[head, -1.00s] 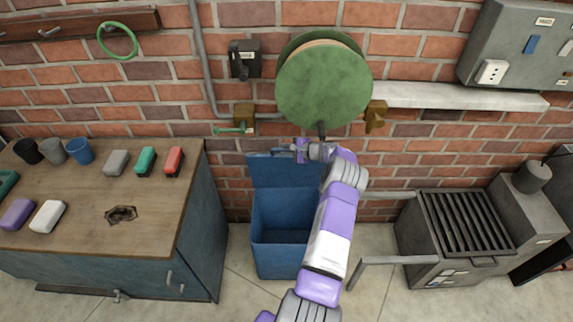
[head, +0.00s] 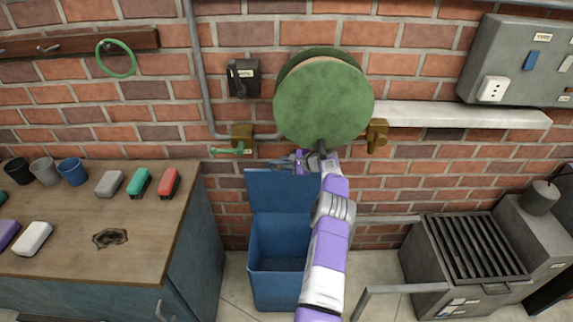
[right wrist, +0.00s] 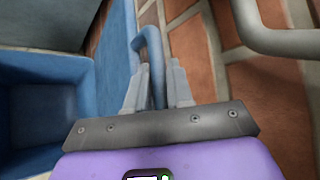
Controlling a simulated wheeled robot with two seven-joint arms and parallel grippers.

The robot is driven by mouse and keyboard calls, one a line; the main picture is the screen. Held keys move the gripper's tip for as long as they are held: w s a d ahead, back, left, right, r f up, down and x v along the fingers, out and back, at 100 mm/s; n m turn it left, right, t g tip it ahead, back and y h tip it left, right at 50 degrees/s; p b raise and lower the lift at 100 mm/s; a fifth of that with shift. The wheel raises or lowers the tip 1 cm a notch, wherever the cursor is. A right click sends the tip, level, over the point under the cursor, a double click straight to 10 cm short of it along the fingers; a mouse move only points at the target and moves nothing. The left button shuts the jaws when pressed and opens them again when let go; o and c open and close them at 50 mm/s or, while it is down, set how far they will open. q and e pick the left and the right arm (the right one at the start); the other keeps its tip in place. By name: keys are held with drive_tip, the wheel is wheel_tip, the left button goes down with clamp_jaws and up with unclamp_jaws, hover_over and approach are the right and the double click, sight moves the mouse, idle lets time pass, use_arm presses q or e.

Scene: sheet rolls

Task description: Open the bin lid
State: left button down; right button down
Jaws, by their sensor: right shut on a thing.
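The blue bin (head: 279,257) stands on the floor against the brick wall, with its mouth open. Its blue lid (head: 282,192) is raised, standing roughly upright at the back of the bin near the wall. My right gripper (head: 287,163) is at the lid's top edge. In the right wrist view, my right gripper (right wrist: 159,78) is shut on the blue lid handle (right wrist: 149,42), with a finger on each side. The lid (right wrist: 118,45) and the dark bin inside (right wrist: 45,112) show at the left there. My left gripper is not in view.
A green reel (head: 322,102) hangs on the wall just above my right gripper. A wooden-topped workbench (head: 75,270) with cups and small blocks stands left of the bin. A grey grill-like unit (head: 470,250) with a rail stands right. A grey pipe (right wrist: 275,40) runs near the gripper.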

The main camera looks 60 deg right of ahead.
drive_tip(key=c, duration=1.1)
unclamp_jaws()
drive_tip(key=p+v, duration=0.1)
drive_tip(key=v, duration=0.6)
drive_tip(key=shift+s, duration=0.25)
drive_tip(key=shift+r, duration=0.1)
